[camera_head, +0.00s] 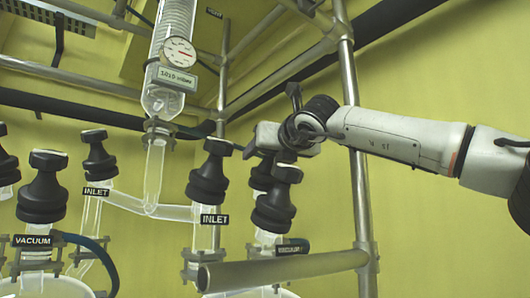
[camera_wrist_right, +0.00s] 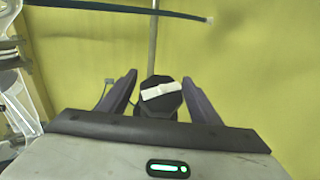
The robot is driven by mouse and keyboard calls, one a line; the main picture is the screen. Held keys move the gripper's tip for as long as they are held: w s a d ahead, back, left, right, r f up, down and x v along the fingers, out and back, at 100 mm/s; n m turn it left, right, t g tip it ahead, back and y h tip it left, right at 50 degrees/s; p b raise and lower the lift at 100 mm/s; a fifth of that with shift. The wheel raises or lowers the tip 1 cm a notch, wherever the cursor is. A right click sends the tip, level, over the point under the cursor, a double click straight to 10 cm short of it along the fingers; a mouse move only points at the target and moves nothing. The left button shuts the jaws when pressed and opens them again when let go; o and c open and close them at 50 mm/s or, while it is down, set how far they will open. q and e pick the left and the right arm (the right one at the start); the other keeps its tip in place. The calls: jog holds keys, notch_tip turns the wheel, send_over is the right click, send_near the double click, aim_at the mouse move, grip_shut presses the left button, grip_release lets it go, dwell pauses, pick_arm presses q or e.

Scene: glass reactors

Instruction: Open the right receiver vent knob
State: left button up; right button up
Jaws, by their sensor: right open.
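My right gripper (camera_head: 268,150) comes in from the right in the head view, just above two dark knobs. In the right wrist view my right gripper (camera_wrist_right: 156,84) is open, with one dark finger on each side of a black knob (camera_wrist_right: 158,100) with a pale bar on top. I cannot tell whether the fingers touch it, nor which knob is the right receiver vent. My left gripper is not in view.
Other black knobs stand to the left: an INLET knob (camera_head: 208,174), a farther INLET knob (camera_head: 98,156) and a VACUUM knob (camera_head: 43,188). A glass column with a gauge (camera_head: 179,52) rises behind. A metal upright (camera_head: 362,200) and a thick horizontal tube (camera_head: 285,270) are close to the arm.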

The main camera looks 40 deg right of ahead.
jog(key=shift+w, duration=0.2)
